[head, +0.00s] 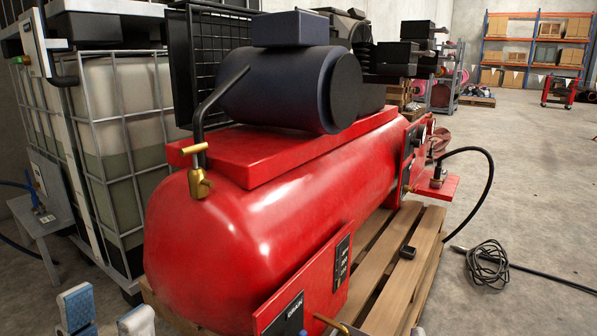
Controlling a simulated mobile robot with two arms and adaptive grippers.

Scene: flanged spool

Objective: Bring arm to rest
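My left gripper (105,304) shows at the bottom left edge of the head view. Its two pale fingers with bluish patterned pads point up and stand apart, with nothing seen between them. The rest of that gripper and its arm are cut off by the frame's lower edge. The fingers appear in front of the near, rounded end of a red compressor tank (225,235); I cannot tell the gap.
The tank lies on a wooden pallet (374,275), with a brass valve (198,175) at its near end. A caged liquid container (118,125) and a small grey table (50,222) stand left. A coiled black cable (488,265) lies right. Open floor extends beyond it.

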